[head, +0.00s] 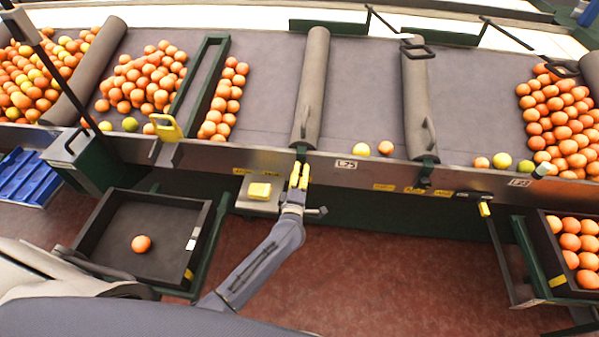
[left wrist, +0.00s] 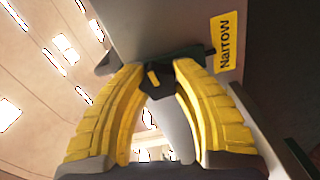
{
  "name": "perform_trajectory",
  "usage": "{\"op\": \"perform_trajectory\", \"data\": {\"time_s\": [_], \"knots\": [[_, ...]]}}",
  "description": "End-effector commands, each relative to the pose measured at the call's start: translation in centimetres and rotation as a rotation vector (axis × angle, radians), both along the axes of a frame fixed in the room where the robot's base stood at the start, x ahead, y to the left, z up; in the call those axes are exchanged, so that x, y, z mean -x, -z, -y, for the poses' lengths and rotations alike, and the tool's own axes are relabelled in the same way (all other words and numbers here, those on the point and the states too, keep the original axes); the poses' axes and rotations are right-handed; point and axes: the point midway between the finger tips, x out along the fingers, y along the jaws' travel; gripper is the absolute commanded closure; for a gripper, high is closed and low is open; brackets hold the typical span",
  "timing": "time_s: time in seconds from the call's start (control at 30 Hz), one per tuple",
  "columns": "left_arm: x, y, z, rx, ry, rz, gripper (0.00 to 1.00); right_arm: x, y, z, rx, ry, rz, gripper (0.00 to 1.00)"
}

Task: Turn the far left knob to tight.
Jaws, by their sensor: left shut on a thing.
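A yellow label reading "Narrow" (left wrist: 226,43) is on the panel beside the knob. In the head view the fingers hide this knob. My right gripper is not in view.
The grey front rail (head: 345,164) carries several yellow labels. A yellow button box (head: 260,190) is just left of the gripper. A black tray (head: 190,212) with one orange stands lower left. Piles of oranges (head: 145,80) lie on the table. The red floor (head: 380,260) is clear.

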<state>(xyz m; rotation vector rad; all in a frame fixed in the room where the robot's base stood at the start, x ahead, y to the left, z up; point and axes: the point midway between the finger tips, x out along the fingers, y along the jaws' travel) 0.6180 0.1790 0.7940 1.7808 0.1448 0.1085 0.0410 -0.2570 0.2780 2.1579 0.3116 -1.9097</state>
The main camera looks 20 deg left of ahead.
Motion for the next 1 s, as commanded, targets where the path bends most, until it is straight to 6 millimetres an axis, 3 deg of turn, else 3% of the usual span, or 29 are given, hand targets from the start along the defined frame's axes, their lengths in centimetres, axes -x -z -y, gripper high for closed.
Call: {"op": "perform_trajectory", "data": {"time_s": [0.03,0.8,0.83,1.0], "knots": [[-0.4,-1.04,0.16,-0.023,0.002,0.016,1.0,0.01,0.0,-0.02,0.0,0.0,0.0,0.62],[-0.39,-1.04,0.31,-0.116,0.006,0.001,1.0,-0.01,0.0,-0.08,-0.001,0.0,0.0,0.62],[-0.39,-1.05,0.33,-0.116,0.006,0.001,0.71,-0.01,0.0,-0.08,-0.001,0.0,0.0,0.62],[-0.31,-0.84,0.3,-0.114,0.005,-0.003,0.51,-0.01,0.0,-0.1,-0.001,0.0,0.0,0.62]]}}
